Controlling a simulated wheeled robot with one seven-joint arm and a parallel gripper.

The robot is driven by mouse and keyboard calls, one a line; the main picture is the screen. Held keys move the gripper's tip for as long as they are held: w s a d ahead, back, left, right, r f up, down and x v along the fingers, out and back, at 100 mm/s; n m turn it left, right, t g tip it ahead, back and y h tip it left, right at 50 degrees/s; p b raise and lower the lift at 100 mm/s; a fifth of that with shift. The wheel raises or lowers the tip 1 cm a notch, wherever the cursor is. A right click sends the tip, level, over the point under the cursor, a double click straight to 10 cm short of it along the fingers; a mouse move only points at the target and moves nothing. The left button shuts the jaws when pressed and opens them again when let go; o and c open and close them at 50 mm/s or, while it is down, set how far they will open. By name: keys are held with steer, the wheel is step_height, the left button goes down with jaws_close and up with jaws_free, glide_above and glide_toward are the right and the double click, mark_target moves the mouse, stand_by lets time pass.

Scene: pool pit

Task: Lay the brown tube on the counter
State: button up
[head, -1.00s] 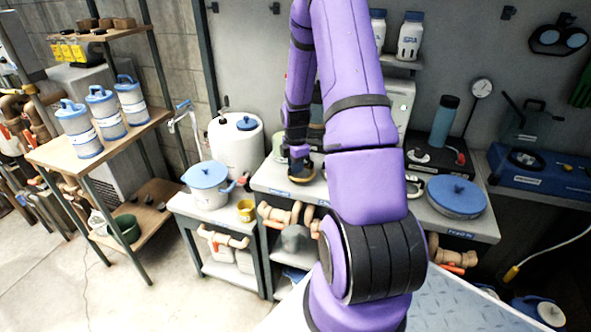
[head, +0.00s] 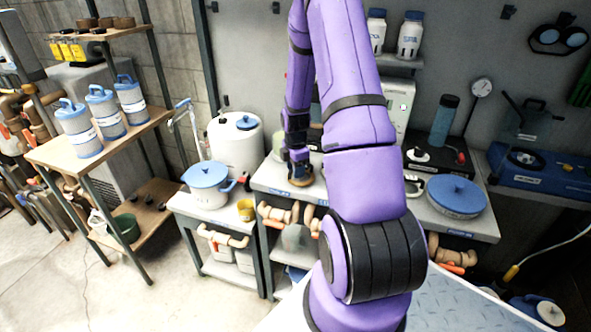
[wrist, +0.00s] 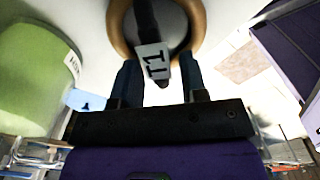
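A round piece with a tan-brown rim (wrist: 198,28) and a grey middle lies just beyond my fingertips in the wrist view. A pale tag with dark marks (wrist: 152,62) and a small dark tip show between the fingers. In the head view a small tan-brown piece (head: 301,181) sits on the grey counter (head: 268,180), right under my gripper (head: 297,166). I cannot tell whether it is the brown tube. In the wrist view my gripper (wrist: 162,80) has its two dark fingers apart, with gaps beside the tip. My arm hides part of the counter.
A green container (wrist: 35,75) stands close on the left in the wrist view. A blue-lidded tub (head: 456,196) sits on the counter's right. Brown pipes (head: 283,214) lie below.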

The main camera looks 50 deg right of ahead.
step_height(320, 180, up, 12)
steer(key=f, duration=0.1)
steer(key=s+a+r+m+t+h, duration=0.1)
steer(key=s+a+r+m, duration=0.15)
steer(key=a+r, duration=0.65)
steer(key=s+a+r+m+t, duration=0.1)
steer(key=a+r+m, duration=0.3)
steer(key=a+r, duration=0.45)
steer(key=s+a+r+m+t, duration=0.1)
steer(key=s+a+r+m, duration=0.2)
steer(key=s+a+r, duration=0.2)
steer(key=s+a+r+m+t+y, duration=0.1)
steer(key=s+a+r+m, duration=0.3)
steer(key=s, duration=0.7)
steer(key=a+r+t, duration=0.1)
steer(key=a, duration=0.1)
steer(key=shift+a, duration=0.35)
steer(key=shift+w+d, duration=0.1)
